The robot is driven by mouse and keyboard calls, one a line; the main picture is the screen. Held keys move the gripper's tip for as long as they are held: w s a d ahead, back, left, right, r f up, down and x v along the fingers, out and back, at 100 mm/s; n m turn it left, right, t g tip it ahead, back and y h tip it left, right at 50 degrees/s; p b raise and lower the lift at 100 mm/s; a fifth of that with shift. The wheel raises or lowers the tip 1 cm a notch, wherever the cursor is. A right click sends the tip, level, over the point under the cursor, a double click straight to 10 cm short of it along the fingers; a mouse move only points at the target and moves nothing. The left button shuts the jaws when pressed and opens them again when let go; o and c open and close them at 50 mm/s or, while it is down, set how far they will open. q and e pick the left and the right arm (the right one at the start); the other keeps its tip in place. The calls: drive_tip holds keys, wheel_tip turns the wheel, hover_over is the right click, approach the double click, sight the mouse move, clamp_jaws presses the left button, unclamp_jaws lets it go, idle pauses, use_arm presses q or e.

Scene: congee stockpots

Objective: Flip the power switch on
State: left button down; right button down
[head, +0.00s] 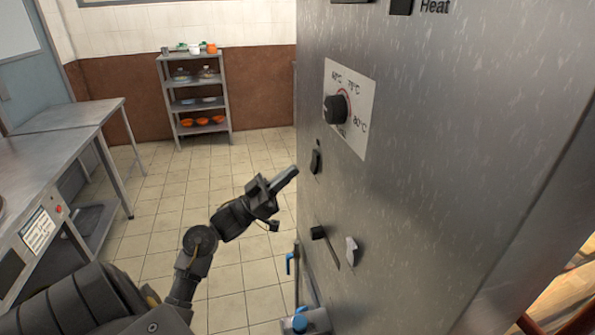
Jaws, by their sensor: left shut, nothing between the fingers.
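A tall steel cabinet (440,170) fills the right half of the head view. A small black rocker switch (315,161) sits on its face, below a black dial (337,108) on a white temperature plate. No power label is readable beside the switch, and I cannot tell its position. My left gripper (287,178) is shut and empty. Its fingertips point up and right, just left of and slightly below the switch; a small gap shows in the picture. My right gripper is not in view.
A black knob in a slot (319,232) and a small pale tab (351,250) sit lower on the cabinet. A blue-handled fitting (300,322) is near the floor. Steel counters (62,125) stand left, a shelf rack (194,102) behind. Tiled floor between is clear.

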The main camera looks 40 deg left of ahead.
sight(312, 166)
use_arm(q)
drive_tip(key=shift+w+d+f, duration=0.15)
drive_tip(key=shift+w+d, duration=0.25)
drive_tip(key=shift+w, duration=0.2)
drive_tip(key=shift+w+d+f, duration=0.1)
drive_tip(key=shift+w+d, duration=0.3)
drive_tip(key=shift+w, duration=0.2)
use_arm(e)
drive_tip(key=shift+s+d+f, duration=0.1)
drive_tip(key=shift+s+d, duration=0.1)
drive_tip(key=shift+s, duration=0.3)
use_arm(q)
drive_tip(key=shift+f, duration=0.1)
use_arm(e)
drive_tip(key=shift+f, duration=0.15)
